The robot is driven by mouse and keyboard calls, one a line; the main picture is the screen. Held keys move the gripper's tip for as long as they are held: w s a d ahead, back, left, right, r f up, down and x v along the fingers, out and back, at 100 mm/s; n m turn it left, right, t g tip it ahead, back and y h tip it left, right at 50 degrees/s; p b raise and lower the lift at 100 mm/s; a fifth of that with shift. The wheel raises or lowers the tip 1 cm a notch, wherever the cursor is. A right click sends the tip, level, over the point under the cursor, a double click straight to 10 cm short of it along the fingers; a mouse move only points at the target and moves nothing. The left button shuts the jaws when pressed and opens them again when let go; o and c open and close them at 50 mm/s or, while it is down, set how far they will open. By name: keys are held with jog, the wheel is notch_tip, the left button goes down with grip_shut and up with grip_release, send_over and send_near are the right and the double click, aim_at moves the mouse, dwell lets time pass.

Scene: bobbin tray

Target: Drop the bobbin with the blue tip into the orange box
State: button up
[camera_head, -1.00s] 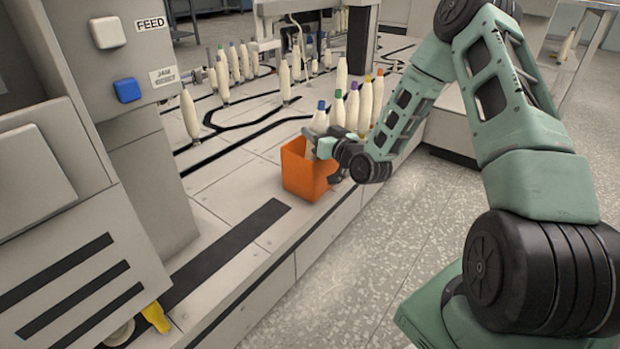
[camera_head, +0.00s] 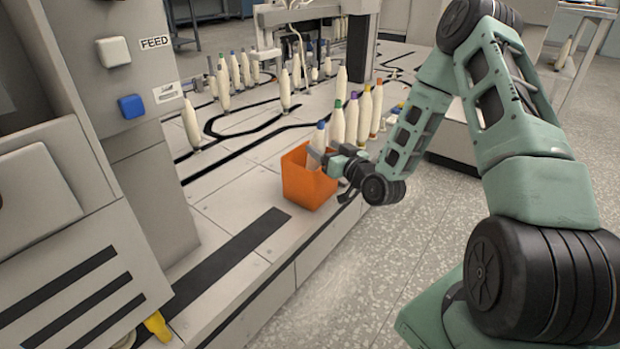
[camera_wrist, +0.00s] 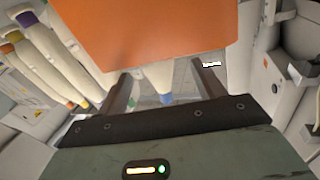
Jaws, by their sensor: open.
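The bobbin with the blue tip (camera_head: 317,144) is pale and stands nearly upright at the orange box (camera_head: 309,186), its lower part inside and its top above the rim. My gripper (camera_head: 327,160) is at the box's right rim, close beside the bobbin. In the wrist view, the bobbin's tapered top (camera_wrist: 160,76) shows between the spread fingers of my gripper (camera_wrist: 165,84), with gaps on both sides. The orange box wall (camera_wrist: 150,30) fills the top there and hides the bobbin's lower part.
Several bobbins with green, purple, yellow and orange tips (camera_head: 352,120) stand just behind the box. More bobbins (camera_head: 235,72) stand farther back along black tracks. A grey panel machine (camera_head: 125,60) is at left. The bench top in front of the box is clear.

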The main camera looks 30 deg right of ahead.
jog(key=s+p, duration=0.3)
jog(key=s, duration=1)
jog(key=shift+d, duration=0.2)
